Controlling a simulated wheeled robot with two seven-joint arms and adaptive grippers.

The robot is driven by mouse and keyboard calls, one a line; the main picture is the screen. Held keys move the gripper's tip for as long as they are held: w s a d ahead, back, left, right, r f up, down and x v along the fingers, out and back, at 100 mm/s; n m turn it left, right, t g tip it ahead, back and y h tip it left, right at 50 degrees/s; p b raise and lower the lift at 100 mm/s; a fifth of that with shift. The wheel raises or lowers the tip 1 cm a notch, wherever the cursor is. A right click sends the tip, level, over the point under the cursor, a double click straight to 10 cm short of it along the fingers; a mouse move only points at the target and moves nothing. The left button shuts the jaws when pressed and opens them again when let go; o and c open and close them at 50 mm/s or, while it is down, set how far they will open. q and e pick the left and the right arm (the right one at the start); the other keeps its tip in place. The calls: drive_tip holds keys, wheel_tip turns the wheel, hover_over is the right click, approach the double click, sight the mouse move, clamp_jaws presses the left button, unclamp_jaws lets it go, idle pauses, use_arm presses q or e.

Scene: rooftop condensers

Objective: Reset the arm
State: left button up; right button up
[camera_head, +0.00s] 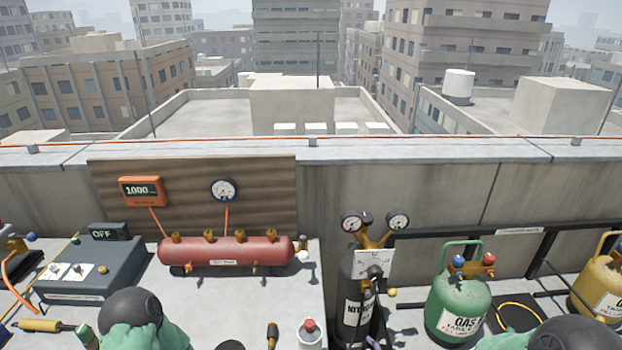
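Parts of my two arms show at the bottom edge of the head view, each a dark rounded joint with a green link. My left arm (135,318) is at the lower left, over the grey worktop. My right arm (570,336) is at the lower right, in front of the gas tanks. Neither gripper shows, so their fingers and anything in them are hidden.
A red manifold cylinder (225,251) lies on the worktop (215,300), beside a dark control box (93,270) reading OFF. A black cylinder (352,292), a green tank (459,305) and a yellow tank (602,288) stand right. A parapet wall (400,185) runs behind.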

drive_tip(key=s+a+f+m+g+y, duration=0.1)
drive_tip(key=s+a+f+m+g, duration=0.1)
drive_tip(key=s+f+g, duration=0.3)
drive_tip(key=s+a+f+m+g+y+p, duration=0.1)
drive_tip(key=s+a+f+m+g, duration=0.2)
drive_tip(key=s+f, duration=1)
drive_tip(key=shift+s+a+f+m+g, duration=0.2)
drive_tip(key=shift+f+m+g, duration=0.15)
drive_tip(key=shift+m+g, duration=0.85)
